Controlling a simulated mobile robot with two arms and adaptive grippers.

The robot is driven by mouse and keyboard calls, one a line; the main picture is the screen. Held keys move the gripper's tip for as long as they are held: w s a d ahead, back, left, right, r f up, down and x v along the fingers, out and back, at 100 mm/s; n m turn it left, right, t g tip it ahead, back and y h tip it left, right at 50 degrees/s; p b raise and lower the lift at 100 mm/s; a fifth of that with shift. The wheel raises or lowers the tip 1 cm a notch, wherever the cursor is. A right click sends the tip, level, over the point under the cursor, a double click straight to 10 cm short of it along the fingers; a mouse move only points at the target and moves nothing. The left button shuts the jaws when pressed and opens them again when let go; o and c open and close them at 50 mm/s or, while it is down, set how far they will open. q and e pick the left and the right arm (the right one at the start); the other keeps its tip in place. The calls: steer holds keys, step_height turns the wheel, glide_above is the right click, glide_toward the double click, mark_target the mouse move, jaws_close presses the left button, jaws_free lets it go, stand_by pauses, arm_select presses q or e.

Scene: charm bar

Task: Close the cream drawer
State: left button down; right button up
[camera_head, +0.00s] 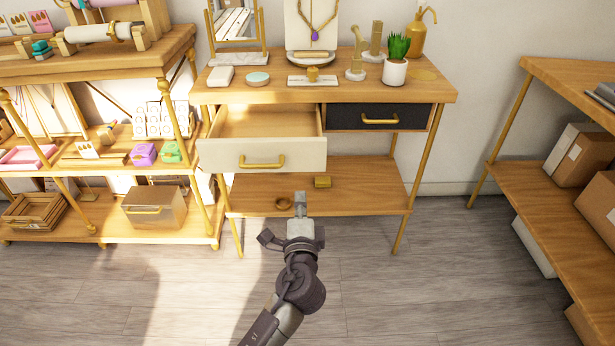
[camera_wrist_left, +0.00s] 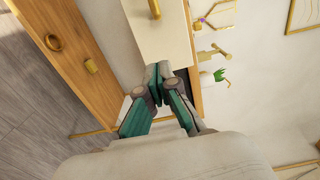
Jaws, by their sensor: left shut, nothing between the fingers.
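The cream drawer (camera_head: 222,155) is pulled out from the left side of the wooden table (camera_head: 440,93). It has a brass handle (camera_head: 262,161) on its front, and its inside looks empty. My left gripper (camera_head: 300,200) is shut and empty, in front of and below the drawer, just right of the handle in the head view. In the left wrist view the shut fingertips (camera_wrist_left: 160,68) show close to the cream drawer front (camera_wrist_left: 165,35); I cannot tell whether they touch. The handle (camera_wrist_left: 154,8) shows at the top there. My right gripper is not in view.
A closed black drawer (camera_head: 345,116) is at the right of the table. The tabletop holds a potted plant (camera_head: 396,62), a necklace stand (camera_head: 311,30) and a brass bottle (camera_head: 417,38). The lower shelf (camera_head: 360,185) carries small brass things. Shelving stands on both sides; the floor in front is clear.

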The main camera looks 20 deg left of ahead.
mark_target(300, 160)
arm_select(q)
steer(key=x, duration=1.1)
steer(key=shift+w+f, duration=0.1)
steer(key=shift+w, duration=0.05)
steer(key=shift+w+a+b, duration=0.2)
steer(key=shift+w+b, duration=0.1)
steer(key=shift+w, duration=0.15)
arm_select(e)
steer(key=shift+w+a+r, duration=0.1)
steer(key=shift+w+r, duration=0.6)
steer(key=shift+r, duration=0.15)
arm_select(q)
steer(key=shift+w, duration=0.1)
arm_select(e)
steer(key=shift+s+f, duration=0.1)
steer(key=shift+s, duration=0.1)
